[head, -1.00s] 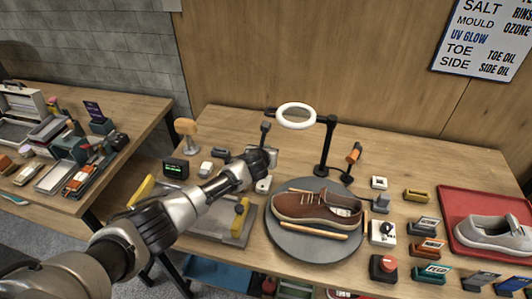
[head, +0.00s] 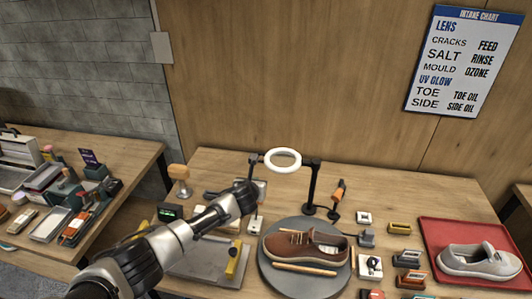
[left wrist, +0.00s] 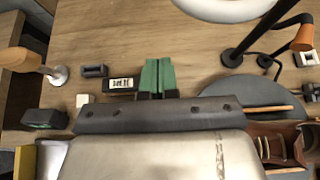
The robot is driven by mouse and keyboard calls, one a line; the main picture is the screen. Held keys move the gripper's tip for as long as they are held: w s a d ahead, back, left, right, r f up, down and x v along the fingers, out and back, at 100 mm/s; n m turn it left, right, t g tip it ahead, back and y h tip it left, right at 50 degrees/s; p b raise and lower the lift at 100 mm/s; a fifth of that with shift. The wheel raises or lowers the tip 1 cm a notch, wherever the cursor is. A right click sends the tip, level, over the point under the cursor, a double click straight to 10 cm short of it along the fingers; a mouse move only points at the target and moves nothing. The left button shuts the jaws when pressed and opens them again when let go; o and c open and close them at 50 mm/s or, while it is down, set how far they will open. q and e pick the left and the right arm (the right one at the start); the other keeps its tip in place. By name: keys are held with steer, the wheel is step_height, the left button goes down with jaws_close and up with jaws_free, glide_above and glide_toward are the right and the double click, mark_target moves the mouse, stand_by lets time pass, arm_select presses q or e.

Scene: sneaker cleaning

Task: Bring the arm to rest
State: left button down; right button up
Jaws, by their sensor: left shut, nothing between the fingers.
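My left arm reaches in from the lower left of the head view, and its gripper end (head: 247,192) is over the back of the table, left of the brown shoe. In the left wrist view the two green fingers of the left gripper (left wrist: 157,76) are together with nothing between them, above the wood tabletop. A brown leather shoe (head: 306,247) stands on a round grey turntable (head: 285,283); its edge also shows in the left wrist view (left wrist: 299,152). My right gripper is not in view.
A white ring lamp (head: 283,160) on a black stand rises behind the shoe. A grey shoe (head: 478,262) sits on a red tray (head: 432,228) at right. An orange-handled tool (head: 338,192), a wooden-knobbed tool (head: 179,176) and several small blocks stand around. An intake chart (head: 462,60) hangs on the wall.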

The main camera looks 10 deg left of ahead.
arm_select(q)
steer(key=s+d+f+n+g+h, duration=0.1)
steer(key=s+d+f+n+g, duration=0.15)
steer(key=s+n, duration=0.6)
steer(key=s+d+f+n+g, duration=0.1)
steer(key=s+d+f+n, duration=0.4)
steer(key=s, duration=0.7)
steer(key=s+a+r+n+g, duration=0.2)
steer(key=s+a+r+n, duration=0.15)
steer(key=s+n, duration=0.45)
steer(key=s+a+r+n+g+y, duration=0.1)
steer(key=s+a+r+n+g, duration=0.1)
steer(key=s+a+n, duration=0.6)
steer(key=s+a+r+n+g, duration=0.1)
steer(key=s+a+r+n, duration=0.3)
steer(key=s, duration=0.7)
step_height(320, 180, down, 35)
steer(key=d+g+b, duration=0.2)
steer(key=b, duration=0.6)
steer(key=s+a+f+b, duration=0.1)
steer(key=s+f+b, duration=0.2)
steer(key=s+f, duration=0.5)
steer(key=s+a+f+b, duration=0.1)
steer(key=s+f+b, duration=0.2)
steer(key=s+f, duration=0.5)
step_height(320, 180, down, 7)
steer(key=shift+s+a+r+g, duration=0.2)
steer(key=shift+s+a+g, duration=0.05)
steer(key=shift+s+g, duration=0.1)
